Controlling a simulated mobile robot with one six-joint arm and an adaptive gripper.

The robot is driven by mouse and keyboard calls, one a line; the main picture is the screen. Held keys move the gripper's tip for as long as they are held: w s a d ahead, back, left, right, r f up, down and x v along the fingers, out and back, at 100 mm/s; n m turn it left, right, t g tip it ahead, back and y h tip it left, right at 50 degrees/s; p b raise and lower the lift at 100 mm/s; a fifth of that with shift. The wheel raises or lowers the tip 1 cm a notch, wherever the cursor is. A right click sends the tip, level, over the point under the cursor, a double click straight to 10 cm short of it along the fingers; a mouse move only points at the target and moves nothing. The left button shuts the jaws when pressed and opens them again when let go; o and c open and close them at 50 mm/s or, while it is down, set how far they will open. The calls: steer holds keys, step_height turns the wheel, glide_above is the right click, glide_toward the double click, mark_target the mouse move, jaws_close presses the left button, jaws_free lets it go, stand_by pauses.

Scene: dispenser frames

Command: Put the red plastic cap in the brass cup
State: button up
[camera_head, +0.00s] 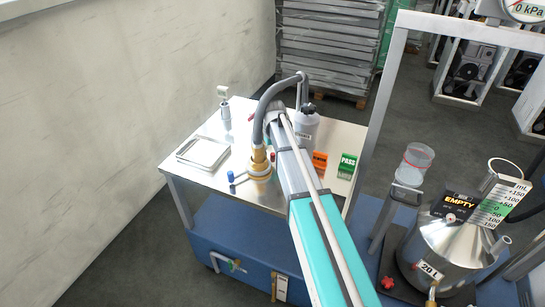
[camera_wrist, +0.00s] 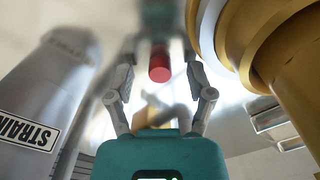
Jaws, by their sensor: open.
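The red plastic cap (camera_wrist: 159,66) shows in the wrist view between the two fingers of my gripper (camera_wrist: 160,78). The fingers are spread, with a visible gap on each side of the cap. A large brass-coloured body (camera_wrist: 275,45) fills the upper right of the wrist view, close to the right finger. The brass fitting on the table (camera_head: 260,163) matches its colour; I cannot tell which part is the cup. My arm hides my gripper in the head view.
A grey bottle labelled STRAIN (camera_wrist: 50,85) stands close on the left in the wrist view. The table (camera_head: 215,128) also holds a square scale (camera_head: 203,152), blue pieces (camera_head: 232,178), an orange card (camera_head: 320,161) and a green PASS card (camera_head: 347,166). A grey hose (camera_head: 268,100) arches over.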

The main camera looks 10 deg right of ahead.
jaws_close()
stand_by(0.3)
steer(key=shift+r, duration=0.15)
steer(key=shift+r+p, duration=1)
steer(key=shift+p, duration=0.1)
steer(key=s+r+p, duration=1)
steer(key=s, duration=0.4)
steer(key=shift+r+p, duration=0.35)
steer(key=shift+p, duration=0.05)
steer(key=shift+a, duration=0.1)
